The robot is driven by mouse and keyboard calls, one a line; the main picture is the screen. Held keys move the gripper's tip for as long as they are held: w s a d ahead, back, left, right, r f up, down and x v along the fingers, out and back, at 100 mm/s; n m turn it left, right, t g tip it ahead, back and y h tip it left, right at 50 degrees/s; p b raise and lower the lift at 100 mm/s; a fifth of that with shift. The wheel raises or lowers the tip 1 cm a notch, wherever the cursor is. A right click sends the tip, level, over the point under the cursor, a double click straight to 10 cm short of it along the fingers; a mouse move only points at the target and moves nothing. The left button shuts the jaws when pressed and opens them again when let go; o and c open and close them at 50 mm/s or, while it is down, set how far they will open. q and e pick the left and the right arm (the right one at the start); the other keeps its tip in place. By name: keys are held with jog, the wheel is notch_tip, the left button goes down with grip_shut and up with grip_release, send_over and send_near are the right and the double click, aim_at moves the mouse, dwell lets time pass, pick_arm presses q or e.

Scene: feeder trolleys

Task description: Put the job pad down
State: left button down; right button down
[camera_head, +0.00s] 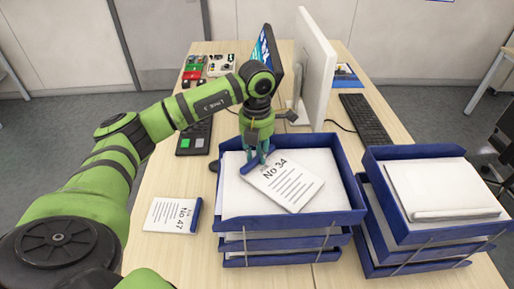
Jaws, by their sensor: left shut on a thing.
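A white job pad marked "No 34" (286,184) with a blue binding edge is over the left stack of blue trays (338,218). My left gripper (257,158) reaches down from above and is shut on the pad's blue edge at its upper left. The pad lies tilted in the picture, over the white paper in the top tray; whether it touches the paper is hard to tell. A second pad marked "No 47" (168,214), with a blue edge, lies on the table left of the trays. My right gripper is not in view.
A second blue tray stack (415,152) with paper and a closed-looking white slab stands at the right. Behind are monitors (315,65), a dark keyboard (366,120) and a button box (192,140). Bare wooden table (160,262) shows at the front left.

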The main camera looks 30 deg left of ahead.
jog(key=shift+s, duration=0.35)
pick_arm(q)
jog(key=shift+f, duration=0.2)
jog(key=c, duration=1)
grip_release()
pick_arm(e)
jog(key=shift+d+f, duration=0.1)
pick_arm(q)
jog(key=shift+r, duration=0.15)
notch_tip(320, 180, up, 7)
jog(key=b, duration=0.3)
jog(key=shift+w+f, duration=0.1)
jog(key=shift+f, duration=0.1)
jog(key=shift+r, duration=2.75)
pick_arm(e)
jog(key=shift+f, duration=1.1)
pick_arm(q)
jog(key=shift+p, duration=0.3)
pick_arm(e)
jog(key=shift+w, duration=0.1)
